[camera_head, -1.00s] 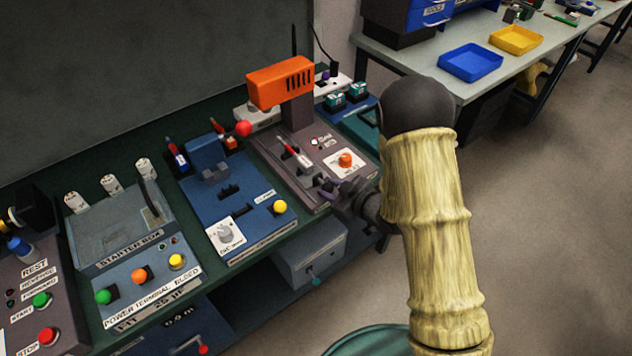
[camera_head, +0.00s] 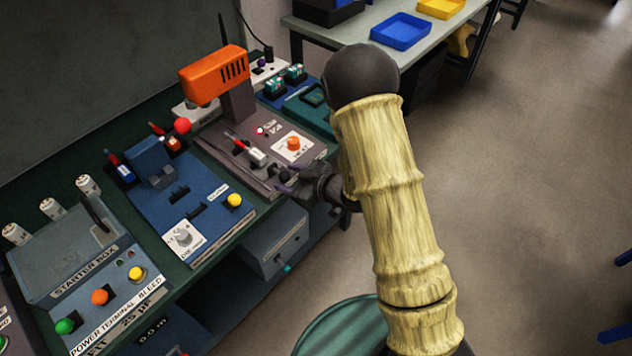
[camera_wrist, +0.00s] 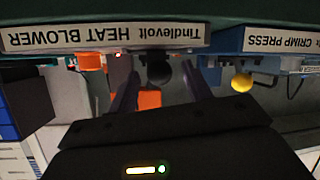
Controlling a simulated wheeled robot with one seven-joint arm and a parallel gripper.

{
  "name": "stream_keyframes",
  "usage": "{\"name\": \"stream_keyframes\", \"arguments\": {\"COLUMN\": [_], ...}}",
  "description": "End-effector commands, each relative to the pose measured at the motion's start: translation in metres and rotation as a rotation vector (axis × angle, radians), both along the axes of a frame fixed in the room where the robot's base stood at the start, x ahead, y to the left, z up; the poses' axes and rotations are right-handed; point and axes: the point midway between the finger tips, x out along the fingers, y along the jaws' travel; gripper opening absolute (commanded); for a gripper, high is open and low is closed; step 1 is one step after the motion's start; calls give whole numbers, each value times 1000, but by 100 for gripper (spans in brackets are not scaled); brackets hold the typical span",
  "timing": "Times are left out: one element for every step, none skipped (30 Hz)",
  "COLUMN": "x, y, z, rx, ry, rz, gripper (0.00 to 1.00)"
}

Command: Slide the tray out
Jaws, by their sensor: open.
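The heat blower (camera_head: 262,160) is a grey-brown bench unit with an orange head (camera_head: 214,75). A small red-and-white piece (camera_head: 250,152) lies in a dark slot along its top; I cannot tell the tray's outline there. In the wrist view, which looks upside down, a dark round knob (camera_wrist: 158,73) shows at the front below the HEAT BLOWER label (camera_wrist: 100,36). My gripper (camera_head: 284,181) is at the unit's front edge. In the wrist view its two fingers (camera_wrist: 160,80) are open, one either side of the knob, with gaps visible. The knob is hidden in the head view.
The blue crimp press (camera_head: 190,200) with a yellow button stands left of the blower, and the starter box (camera_head: 75,250) beyond it. A grey box (camera_head: 275,240) hangs under the bench edge. A round green top (camera_head: 345,330) is near my arm. Open floor lies right.

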Motion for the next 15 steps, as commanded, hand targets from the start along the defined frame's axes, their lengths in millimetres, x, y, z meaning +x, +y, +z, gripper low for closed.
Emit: {"name": "stream_keyframes", "arguments": {"x": [-3, -5, -8, -11, -13, -17, -20, -24, -28, -31, -33, -37, -40, -43, -46], "y": [-5, -8, -14, -17, -22, -28, -32, -37, -43, -47, -52, -57, -61, -65, -70], "z": [2, 4, 6, 8, 10, 13, 15, 17, 20, 23, 25, 27, 29, 31, 33], "rx": [0, 0, 0, 0, 0, -1, -1, 0, 1, 0, -1, 0, -1, 0, 0], "ry": [0, 0, 0, 0, 0, -1, -1, 0, -1, -1, -1, 0, -1, 0, 0], "rz": [-2, -2, -3, -4, -4, -5, -5, -5, -5, -4, -6, -4, -5, -5, -5], "gripper": [49, 49, 49, 49, 49, 49, 49, 49, 49, 49, 49, 49, 49, 49, 49]}}
